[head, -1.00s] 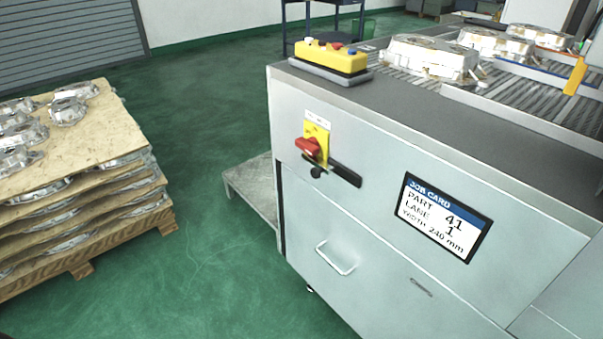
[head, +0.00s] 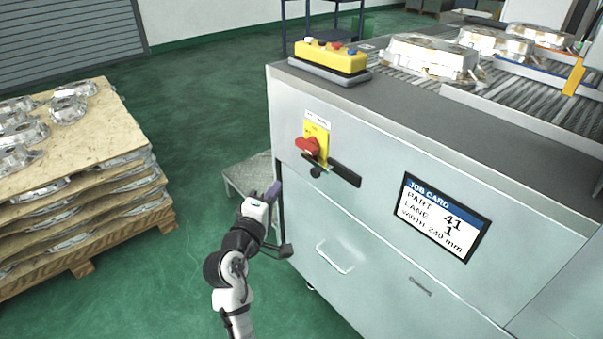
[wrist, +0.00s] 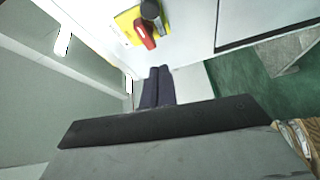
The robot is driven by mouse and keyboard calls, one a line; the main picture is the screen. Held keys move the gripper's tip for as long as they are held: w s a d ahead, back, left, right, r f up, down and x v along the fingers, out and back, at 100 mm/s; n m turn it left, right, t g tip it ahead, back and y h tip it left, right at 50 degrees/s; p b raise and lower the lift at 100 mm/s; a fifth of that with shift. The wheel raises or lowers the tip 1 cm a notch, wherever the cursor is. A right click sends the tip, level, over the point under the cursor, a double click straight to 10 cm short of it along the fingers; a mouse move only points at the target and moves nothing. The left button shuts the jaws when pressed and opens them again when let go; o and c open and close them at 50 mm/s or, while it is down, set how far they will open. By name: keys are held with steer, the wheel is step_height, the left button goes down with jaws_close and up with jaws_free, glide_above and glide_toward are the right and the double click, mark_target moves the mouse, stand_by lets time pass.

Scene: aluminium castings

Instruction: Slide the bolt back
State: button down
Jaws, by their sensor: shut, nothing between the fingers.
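The bolt (head: 338,173) is a black bar with a round black knob (head: 316,172) near its left end, on the grey cabinet front. A red rotary handle (head: 308,147) on a yellow plate (head: 321,133) sits just above it. My gripper (head: 274,188) is shut and empty, below and left of the knob, by the cabinet's left corner and apart from the bolt. In the wrist view its dark fingers (wrist: 158,86) lie together; the red handle (wrist: 144,33) shows above them, with a dark knob-like end beside it at the top edge.
The cabinet (head: 300,215) carries a drawer handle (head: 335,257) and a job card display (head: 440,217). A yellow button box (head: 331,56) and castings (head: 430,56) are on top. A grey step (head: 248,176) stands behind my gripper. A loaded pallet (head: 90,240) stands left, with open green floor between.

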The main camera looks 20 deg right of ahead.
mark_target(310, 159)
steer(key=p+x, duration=0.3)
steer(key=x, duration=0.7)
steer(key=s, duration=0.1)
steer(key=s+d, duration=0.1)
steer(key=s, duration=0.1)
steer(key=shift+s+d+f+p, duration=0.15)
steer(key=shift+d+f+p, duration=0.1)
steer(key=shift+d+p, duration=0.1)
steer(key=shift+s+d+p, duration=0.3)
steer(key=shift+s, duration=0.4)
steer(key=shift+s+d+p, duration=0.25)
steer(key=shift+s+d, duration=0.05)
steer(key=shift+s, duration=0.45)
steer(key=shift+s+d+p, duration=0.25)
steer(key=shift+s+p, duration=0.05)
steer(key=shift+s, duration=0.4)
